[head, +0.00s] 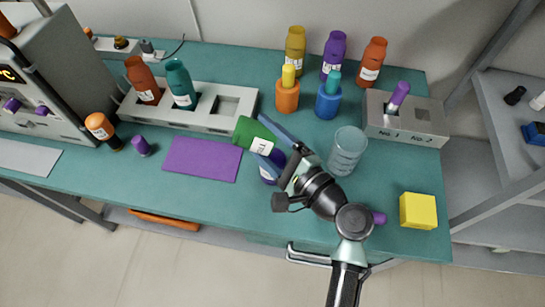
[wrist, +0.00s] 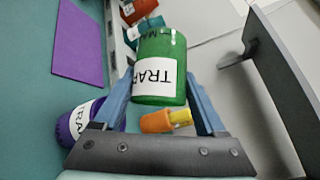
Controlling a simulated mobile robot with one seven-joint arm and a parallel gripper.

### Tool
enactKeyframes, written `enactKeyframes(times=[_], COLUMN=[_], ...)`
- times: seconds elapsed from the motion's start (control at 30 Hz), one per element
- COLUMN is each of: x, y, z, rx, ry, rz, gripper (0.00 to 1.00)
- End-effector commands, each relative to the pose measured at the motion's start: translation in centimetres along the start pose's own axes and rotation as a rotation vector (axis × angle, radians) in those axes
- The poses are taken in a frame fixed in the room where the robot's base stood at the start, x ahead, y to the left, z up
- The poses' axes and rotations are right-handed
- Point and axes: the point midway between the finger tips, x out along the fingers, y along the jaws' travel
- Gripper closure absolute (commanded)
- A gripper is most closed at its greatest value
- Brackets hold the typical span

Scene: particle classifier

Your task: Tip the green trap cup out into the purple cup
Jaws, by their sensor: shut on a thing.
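The green trap cup (head: 249,132) is held off the table, tilted well over, with its white label facing up. The purple cup (head: 267,173) stands below and close beside the green cup, partly hidden by my fingers. It also shows in the wrist view at the lower left, the purple cup (wrist: 77,126) with a white label. I cannot see into either cup or any particles falling.
A purple mat (head: 203,159) lies left of the cups. A white rack (head: 185,117) with an orange and a teal bottle stands behind it. Orange (head: 287,97) and blue (head: 328,102) bottles stand behind the gripper. A clear beaker (head: 347,150) and yellow block (head: 418,211) are to the right.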

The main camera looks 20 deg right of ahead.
Motion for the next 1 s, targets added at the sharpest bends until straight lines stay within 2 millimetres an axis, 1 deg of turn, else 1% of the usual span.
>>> enactKeyframes(times=[1.0], x=[-0.33], y=[-0.17], z=[-0.26], rx=[0.071], ry=[-0.051], rz=[-0.071], gripper=[0.84])
